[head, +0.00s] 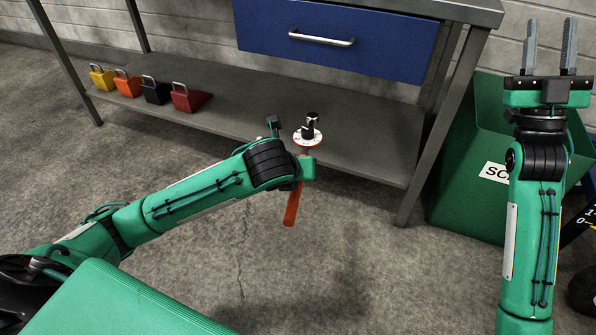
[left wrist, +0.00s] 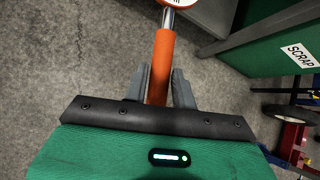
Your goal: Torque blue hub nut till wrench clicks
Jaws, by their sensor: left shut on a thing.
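A torque wrench has an orange handle (head: 292,206), a white dial with an orange rim and a black head on top. It stands roughly upright in the head view. My left gripper (head: 304,167) is shut on the handle; in the left wrist view the orange handle (left wrist: 162,55) lies between the grey fingers. The wrench head is apart from any nut, in the air in front of the bench. My right gripper (head: 550,47) is raised at the right, fingers up, open and empty. No blue hub nut shows in either view.
A metal bench with a blue drawer (head: 336,36) stands behind. Its lower shelf (head: 240,108) holds yellow, orange, black and red padlocks. A green scrap bin (head: 462,205) stands behind my right arm. The concrete floor in front is clear.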

